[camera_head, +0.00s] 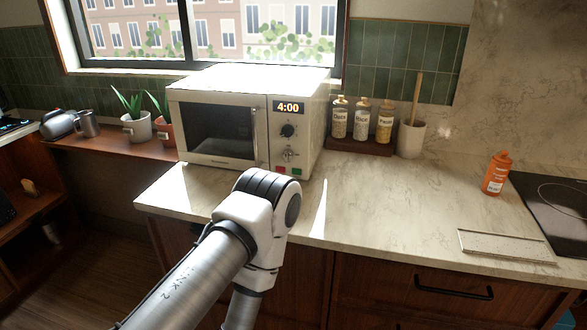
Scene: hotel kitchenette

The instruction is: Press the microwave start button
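The microwave (217,85) stands on the counter below the window, its door shut and its front facing me. Its display (288,107) reads 4:00. Below that are an upper dial (288,130) and a lower dial (288,155). At the bottom of the panel are a red button (281,170) and a green button (298,169); their labels are too small to read. My arm's elbow rises from the lower left in front of the microwave, below the panel, and bends back down out of the frame. Neither gripper is in view.
The marble counter (365,200) is clear right of my arm. A rack (358,146) of labelled bottles and a utensil crock (411,138) stand right of the microwave. An orange bottle (496,173), a tray (507,247) and a dark cooktop (560,205) are farther right. Potted plants (136,127) stand left.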

